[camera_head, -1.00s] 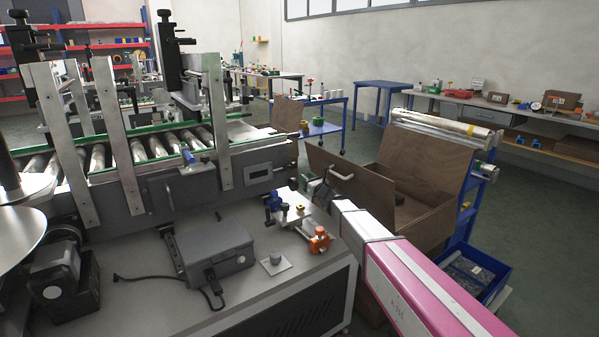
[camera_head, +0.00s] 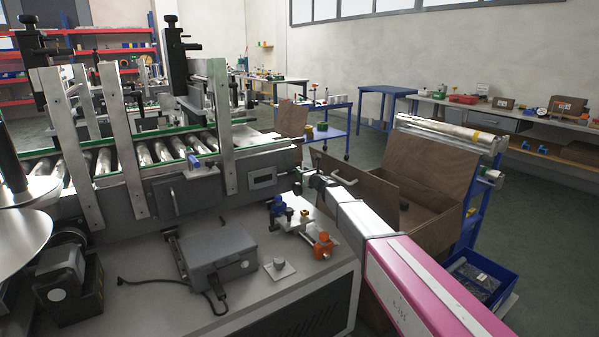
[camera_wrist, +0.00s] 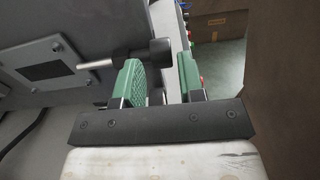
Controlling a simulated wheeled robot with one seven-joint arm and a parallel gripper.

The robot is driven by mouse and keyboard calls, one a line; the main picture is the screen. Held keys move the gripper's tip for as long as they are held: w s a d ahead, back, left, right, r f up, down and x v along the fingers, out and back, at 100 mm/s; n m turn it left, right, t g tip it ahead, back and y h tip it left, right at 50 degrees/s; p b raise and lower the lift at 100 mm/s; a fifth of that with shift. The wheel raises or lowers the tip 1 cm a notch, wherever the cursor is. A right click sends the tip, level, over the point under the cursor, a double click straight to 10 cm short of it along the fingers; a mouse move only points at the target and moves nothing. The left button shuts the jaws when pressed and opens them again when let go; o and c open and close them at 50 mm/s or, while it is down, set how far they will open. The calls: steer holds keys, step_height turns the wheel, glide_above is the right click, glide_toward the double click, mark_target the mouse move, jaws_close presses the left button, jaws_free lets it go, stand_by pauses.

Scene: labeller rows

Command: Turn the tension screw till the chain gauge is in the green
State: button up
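The chain gauge appears to be the pale-framed dark window (camera_head: 262,178) on the machine's side; no needle or green band can be made out. In the wrist view a similar framed window (camera_wrist: 45,72) shows at upper left. A black knob (camera_wrist: 160,52) on a silver shaft, apparently the tension screw, sticks out from the grey panel. In the head view it is a small dark shape (camera_head: 297,187) at the machine's end. My gripper (camera_wrist: 160,80) is open, with its green pads apart. The knob lies just ahead of the gap, and I cannot tell whether a pad touches it.
The roller conveyor (camera_head: 150,153) runs above the panel. A grey box (camera_head: 217,258) and small blue and orange clamps (camera_head: 321,243) stand on the machine bench below. A brown open crate (camera_head: 425,208) sits close behind my arm, with a blue bin (camera_head: 477,278) lower right.

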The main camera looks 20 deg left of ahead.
steer(key=x, duration=0.3)
steer(key=shift+w+a, duration=0.1)
steer(key=shift+w, duration=0.05)
steer(key=c, duration=0.6)
steer(key=shift+c, duration=0.2)
steer(key=shift+f+t+y, duration=0.15)
steer(key=shift+t+y, duration=0.15)
steer(key=shift+y, duration=0.1)
steer(key=shift+f+t+y, duration=0.15)
steer(key=shift+t+y, duration=0.45)
steer(key=shift+y, duration=0.1)
